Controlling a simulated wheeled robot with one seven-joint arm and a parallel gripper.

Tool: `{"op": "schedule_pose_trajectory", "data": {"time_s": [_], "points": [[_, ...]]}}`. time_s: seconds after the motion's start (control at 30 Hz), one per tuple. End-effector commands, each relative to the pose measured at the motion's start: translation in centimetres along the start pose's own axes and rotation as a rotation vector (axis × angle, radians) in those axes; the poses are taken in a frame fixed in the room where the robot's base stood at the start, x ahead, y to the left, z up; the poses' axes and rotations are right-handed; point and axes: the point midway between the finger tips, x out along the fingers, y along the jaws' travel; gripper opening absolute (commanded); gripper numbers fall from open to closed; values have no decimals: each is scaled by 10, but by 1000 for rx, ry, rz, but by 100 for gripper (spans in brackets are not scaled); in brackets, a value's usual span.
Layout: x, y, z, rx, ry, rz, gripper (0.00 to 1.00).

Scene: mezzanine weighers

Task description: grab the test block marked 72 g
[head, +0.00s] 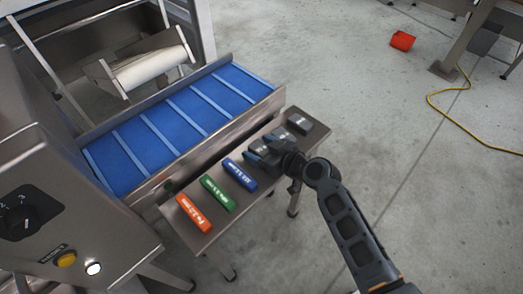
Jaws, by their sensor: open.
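On a narrow steel bench (217,227) lie an orange bar (194,213), a green bar (218,192) and a blue bar (240,175), all with white print too small to read. Beyond them, small dark grey blocks sit at the bench's far right end, one of them at the corner (300,123). I cannot read a 72 g mark on any of them. My gripper (259,157) is open, low over the bench between the blue bar and the corner block. It hides part of the bench and whatever lies between its fingers.
A blue cleated conveyor (167,122) with a raised steel side runs just behind the bench. A steel control cabinet (45,200) stands at left. A red box (402,41) and a yellow cable (470,130) lie on the floor. The floor at right is mostly clear.

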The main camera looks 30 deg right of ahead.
Motion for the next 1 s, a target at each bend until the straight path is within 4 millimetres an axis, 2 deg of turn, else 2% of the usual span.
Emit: {"op": "schedule_pose_trajectory", "data": {"time_s": [0.07,0.63,1.0], "points": [[0,0,0,0,0,0,72],[0,0,0,0,0,0,18],[-2,0,-6,-1,1,0,18]]}}
